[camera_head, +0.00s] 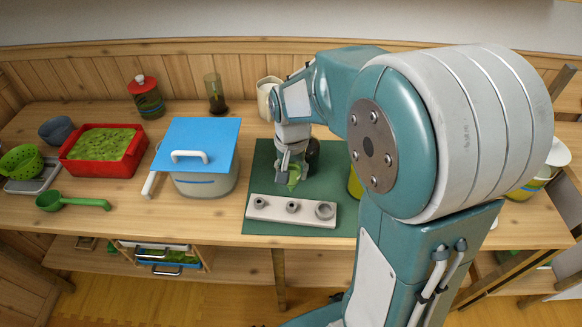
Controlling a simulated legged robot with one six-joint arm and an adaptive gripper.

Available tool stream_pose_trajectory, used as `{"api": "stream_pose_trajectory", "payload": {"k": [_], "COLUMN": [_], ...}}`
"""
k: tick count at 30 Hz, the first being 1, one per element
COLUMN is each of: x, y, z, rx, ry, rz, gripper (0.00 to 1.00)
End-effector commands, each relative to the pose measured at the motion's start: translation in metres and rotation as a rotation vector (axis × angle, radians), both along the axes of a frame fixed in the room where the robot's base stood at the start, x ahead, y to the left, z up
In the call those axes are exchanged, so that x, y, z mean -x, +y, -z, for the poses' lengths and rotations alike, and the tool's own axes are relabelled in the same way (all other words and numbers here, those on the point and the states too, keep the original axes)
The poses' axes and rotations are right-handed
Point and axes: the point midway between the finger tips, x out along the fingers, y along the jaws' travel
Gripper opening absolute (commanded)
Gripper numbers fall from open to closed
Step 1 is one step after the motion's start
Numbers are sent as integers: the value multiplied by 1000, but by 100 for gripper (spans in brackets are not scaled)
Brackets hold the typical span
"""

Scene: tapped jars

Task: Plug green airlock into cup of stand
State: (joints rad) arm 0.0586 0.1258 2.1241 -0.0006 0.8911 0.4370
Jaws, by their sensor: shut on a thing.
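My gripper (288,172) points down over the dark green mat (262,165). It is shut on the green airlock (294,178), of which only a small part shows between the fingers. The pale stand (265,212) lies on the front of the mat, nearer the camera than my gripper. It has a row of three grey cups: a left cup (260,203), a middle cup (292,207) and a larger right cup (324,210). The airlock is behind the stand and apart from it. I cannot tell how high it is above the mat.
A white pot (205,183) with a blue board (197,143) on top stands left of the mat. A dark round thing (313,150) and a yellow-green jar (355,184) are close on the right, partly hidden by my arm. A red tray (104,168) is far left.

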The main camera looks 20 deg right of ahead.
Motion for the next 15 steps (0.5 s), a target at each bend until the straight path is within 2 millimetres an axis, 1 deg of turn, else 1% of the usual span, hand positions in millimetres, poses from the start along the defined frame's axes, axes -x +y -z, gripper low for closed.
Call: {"api": "stream_pose_trajectory", "payload": {"k": [15], "x": [0], "y": [0], "z": [31], "rx": [0], "ry": [1], "rz": [0], "gripper": [3]}}
